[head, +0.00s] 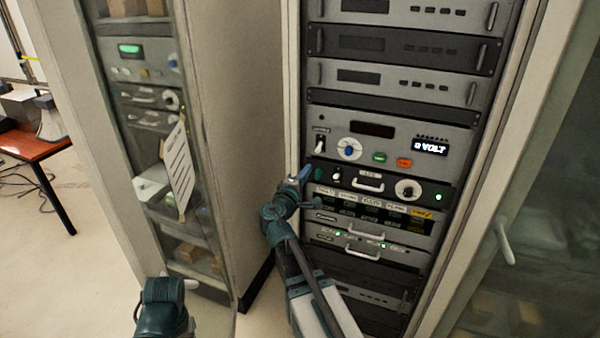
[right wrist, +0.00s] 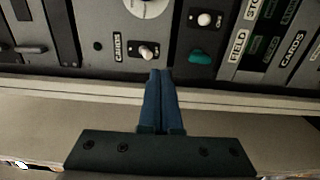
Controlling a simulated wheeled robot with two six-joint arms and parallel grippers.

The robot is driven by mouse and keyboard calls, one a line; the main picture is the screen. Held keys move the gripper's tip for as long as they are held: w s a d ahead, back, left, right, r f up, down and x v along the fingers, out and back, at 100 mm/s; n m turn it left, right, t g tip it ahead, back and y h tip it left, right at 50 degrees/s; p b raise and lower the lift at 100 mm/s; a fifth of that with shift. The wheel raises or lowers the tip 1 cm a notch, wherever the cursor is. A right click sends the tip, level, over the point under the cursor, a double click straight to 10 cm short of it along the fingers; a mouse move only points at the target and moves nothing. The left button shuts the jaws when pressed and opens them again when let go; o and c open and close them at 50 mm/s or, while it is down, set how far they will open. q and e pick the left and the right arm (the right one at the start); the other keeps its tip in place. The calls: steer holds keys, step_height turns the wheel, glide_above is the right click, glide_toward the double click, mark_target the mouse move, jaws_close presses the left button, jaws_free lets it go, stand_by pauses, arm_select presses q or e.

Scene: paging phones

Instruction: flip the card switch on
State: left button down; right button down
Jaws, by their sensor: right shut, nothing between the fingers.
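The card switch (right wrist: 148,50) is a small toggle with a pale tip, beside a CARDS label (right wrist: 117,47) in the right wrist view. In the head view the switch (head: 320,144) sits at the left end of the grey panel with the VOLT display (head: 430,147). I cannot clearly tell which way its lever points. My right gripper (head: 305,172) is shut and empty, below and left of the switch in the head view. Its blue fingertips (right wrist: 160,72) are just short of the switch in the right wrist view; contact is not visible.
The black panel below has a white-tipped toggle (right wrist: 204,19) and a teal knob (right wrist: 200,57) close to the fingertips. The rack's pale frame edge (right wrist: 70,90) runs beneath my fingers. A glass door with a handle (head: 503,241) stands at the right.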

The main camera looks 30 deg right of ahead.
steer(key=shift+x, duration=4.35)
steer(key=shift+s+r+p, duration=0.1)
steer(key=shift+r+p, duration=0.15)
steer(key=shift+p, duration=0.05)
steer(key=shift+f, duration=0.15)
steer(key=v, duration=0.8)
